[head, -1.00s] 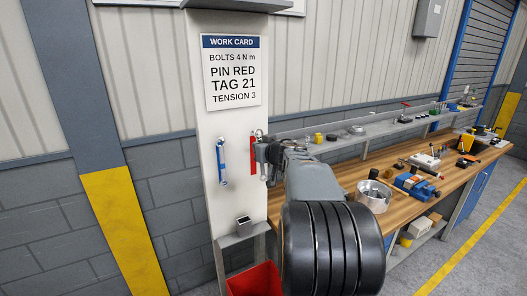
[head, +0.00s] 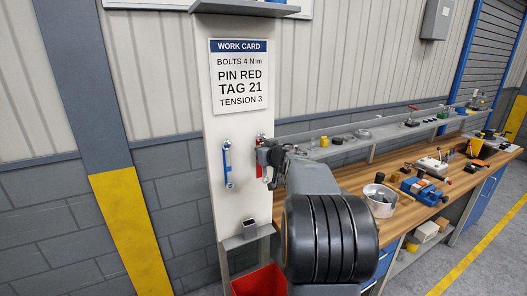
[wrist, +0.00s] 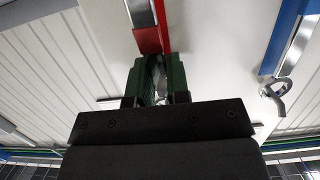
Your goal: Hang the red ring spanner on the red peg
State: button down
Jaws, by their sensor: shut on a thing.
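The red ring spanner (wrist: 150,40) shows in the wrist view as a red strip with bright metal beside it, running up from between my jaws. In the head view its red part (head: 259,169) is upright against the white panel (head: 235,205), partly covered by my gripper (head: 264,157). My gripper is shut on the spanner; its dark green fingers (wrist: 158,82) close around pale metal in the wrist view. The red peg is not clear behind the gripper. I cannot tell whether the spanner's ring is around it.
A blue spanner (head: 228,165) hangs on the panel to the left, also in the wrist view (wrist: 284,45). A work card (head: 239,75) is above. A small holder (head: 249,228) and a red bin (head: 259,282) are below. The cluttered wooden bench (head: 345,182) lies right.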

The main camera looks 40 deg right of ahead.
dwell(0.3)
jog(key=c, duration=1)
grip_release()
